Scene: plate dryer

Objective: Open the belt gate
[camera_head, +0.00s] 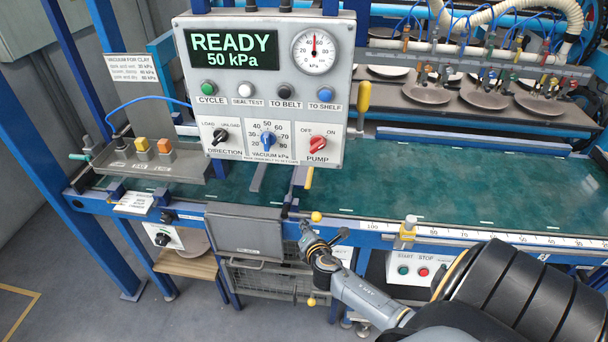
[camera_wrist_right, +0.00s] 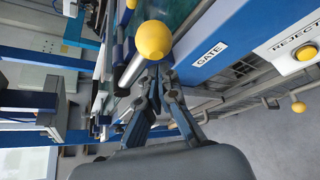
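The belt gate's lever ends in a yellow ball knob (camera_head: 316,216) at the front edge of the green belt. The same yellow knob (camera_wrist_right: 153,40) is close to the wrist camera, beside a blue rail with a GATE label (camera_wrist_right: 210,56). My right gripper (camera_head: 304,228) is just below and left of the knob in the head view. In the wrist view my right gripper (camera_wrist_right: 158,76) has its fingertips drawn close together, with no object clearly between them. I cannot tell whether they touch the lever. My left gripper is not in view.
A control panel (camera_head: 258,170) reading READY 50 kPa hangs above the green belt (camera_head: 430,190). A grey tilted plate (camera_head: 244,232) and a wire basket (camera_head: 268,282) are left of my gripper. A START/STOP box (camera_head: 413,270) is to the right.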

